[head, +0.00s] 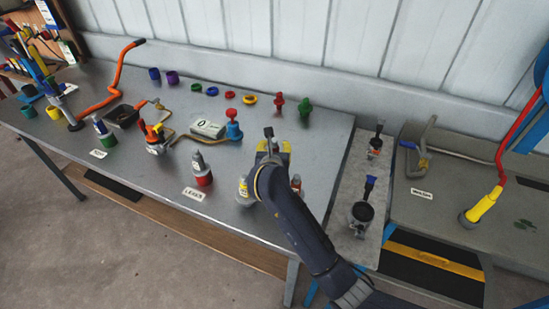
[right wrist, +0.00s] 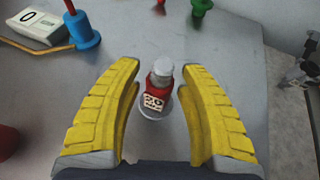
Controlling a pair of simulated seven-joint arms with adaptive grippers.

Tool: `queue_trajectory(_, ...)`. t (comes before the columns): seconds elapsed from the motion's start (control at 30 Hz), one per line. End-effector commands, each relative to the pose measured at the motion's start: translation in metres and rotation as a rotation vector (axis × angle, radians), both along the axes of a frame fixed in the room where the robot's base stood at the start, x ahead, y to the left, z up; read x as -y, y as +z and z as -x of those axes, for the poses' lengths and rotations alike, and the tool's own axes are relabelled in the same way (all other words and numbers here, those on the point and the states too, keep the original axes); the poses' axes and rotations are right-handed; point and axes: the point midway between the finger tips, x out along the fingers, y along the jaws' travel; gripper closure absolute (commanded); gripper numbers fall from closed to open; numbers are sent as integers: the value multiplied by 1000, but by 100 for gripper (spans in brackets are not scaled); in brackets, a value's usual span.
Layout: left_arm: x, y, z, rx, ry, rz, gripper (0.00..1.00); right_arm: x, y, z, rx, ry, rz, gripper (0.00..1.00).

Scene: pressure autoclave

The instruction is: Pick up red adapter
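My right gripper (head: 273,147) is over the front right of the metal table, its yellow fingers spread. In the right wrist view the open right gripper (right wrist: 160,95) has a small red piece (right wrist: 155,98) with a grey rounded top and pale label between its fingers, with gaps on both sides. This piece is mostly hidden by my arm in the head view, where a bit of red (head: 296,184) shows beside it. A similar red piece with a grey top (head: 202,176) stands further left. I cannot tell which one is the red adapter. My left gripper is not in view.
A red fitting (head: 279,102) and a green fitting (head: 305,107) stand behind the gripper. A blue piece with a red top (head: 233,128) and a white display box (head: 207,129) are to the left. A grey plate with black-topped parts (head: 361,213) lies to the right.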

Motion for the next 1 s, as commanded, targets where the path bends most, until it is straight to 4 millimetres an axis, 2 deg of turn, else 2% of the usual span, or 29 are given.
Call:
queue_trajectory(0.03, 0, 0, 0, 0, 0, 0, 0, 0, 0, 0, 0, 0, 0, 66)
queue_trajectory(0.33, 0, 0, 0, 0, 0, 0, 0, 0, 0, 0, 0, 0, 0, 100)
queue_trajectory(0.87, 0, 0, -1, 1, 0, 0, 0, 0, 0, 0, 0, 0, 0, 100)
queue_trajectory(1.0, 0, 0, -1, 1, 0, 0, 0, 0, 9, 0, 2, 0, -2, 100)
